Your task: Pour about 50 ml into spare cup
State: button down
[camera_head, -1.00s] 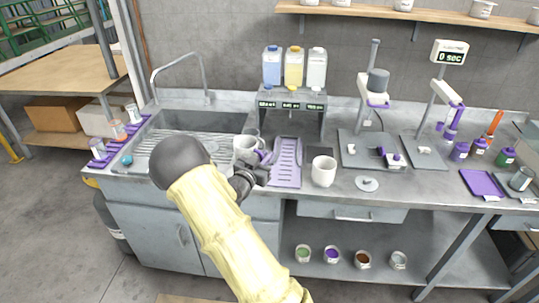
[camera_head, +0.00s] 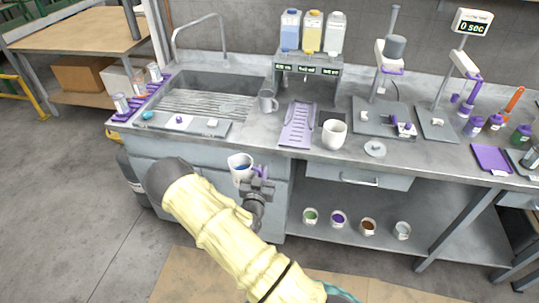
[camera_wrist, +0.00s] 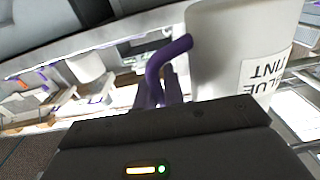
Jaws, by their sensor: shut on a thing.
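My gripper (camera_head: 262,186) is shut on the purple handle (camera_wrist: 168,60) of a white cup (camera_head: 240,163). Blue liquid shows inside this cup in the head view. The cup is roughly upright, in front of the counter's front edge and clear of it. In the wrist view the cup (camera_wrist: 235,45) fills the upper right, with a label reading "BLUE TINT". Another white cup (camera_head: 335,136) stands upright on the counter to the right of the purple ribbed tray. A grey handled jug (camera_head: 268,101) stands by the sink. No label marks either as the spare cup.
The purple ribbed tray (camera_head: 298,127) lies between jug and white cup. A round lid (camera_head: 375,149) lies right of that cup. Bottles (camera_head: 313,32) stand on a dispenser behind. The sink (camera_head: 215,97) is at left. Several small pots (camera_head: 338,217) sit on the lower shelf.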

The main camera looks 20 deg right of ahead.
jog(key=s+a+f+n+t+y, duration=0.2)
jog(key=s+a+f+n+y, duration=0.4)
jog(key=s+a+f+y, duration=0.2)
jog(key=shift+s+f+t+y, duration=0.4)
jog(key=shift+s+f+y, duration=0.5)
jog(key=shift+f, duration=0.75)
jog(key=shift+w+n, duration=0.2)
jog(key=shift+n, duration=0.1)
